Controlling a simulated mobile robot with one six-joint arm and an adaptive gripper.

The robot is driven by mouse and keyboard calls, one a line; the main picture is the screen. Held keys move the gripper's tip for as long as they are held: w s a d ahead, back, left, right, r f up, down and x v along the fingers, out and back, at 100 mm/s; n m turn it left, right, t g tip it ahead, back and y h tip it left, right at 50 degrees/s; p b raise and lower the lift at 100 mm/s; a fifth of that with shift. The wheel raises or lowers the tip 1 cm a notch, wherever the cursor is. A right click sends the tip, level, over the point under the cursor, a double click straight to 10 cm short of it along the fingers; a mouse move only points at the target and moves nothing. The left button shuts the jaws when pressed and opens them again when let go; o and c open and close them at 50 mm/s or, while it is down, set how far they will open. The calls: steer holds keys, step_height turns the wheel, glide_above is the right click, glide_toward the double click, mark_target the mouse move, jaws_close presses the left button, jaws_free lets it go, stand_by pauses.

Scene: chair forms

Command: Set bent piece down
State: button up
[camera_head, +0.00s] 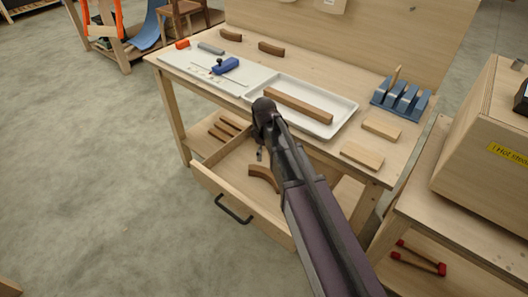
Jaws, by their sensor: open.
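A curved brown wooden piece (264,176) lies in the open drawer (225,186) below the bench top, partly hidden by my arm. My gripper (260,154) hangs over the drawer just behind this piece, mostly hidden by my wrist. It is open, and I see nothing held in it. Whether its fingertips touch the piece cannot be told. Two more bent brown pieces lie at the back left of the bench, one at the far left (231,35) and one right of it (271,48).
A white tray (349,109) on the bench (285,75) holds a long straight wooden strip (299,105). A blue slotted rack (401,98) and two flat blocks stand right of it. A blue tool (225,66) lies left. A wooden box (480,140) stands at right.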

steer(key=shift+r+p, duration=0.35)
steer(key=shift+r, duration=0.25)
stand_by(0.5)
steer(key=s+d+m, duration=0.4)
steer(key=d, duration=0.2)
steer(key=s+d+m, duration=0.4)
steer(key=d, duration=0.3)
steer(key=s+d+m, duration=0.5)
steer(key=d, duration=0.1)
steer(key=shift+d, duration=0.3)
steer(key=shift+c, duration=0.2)
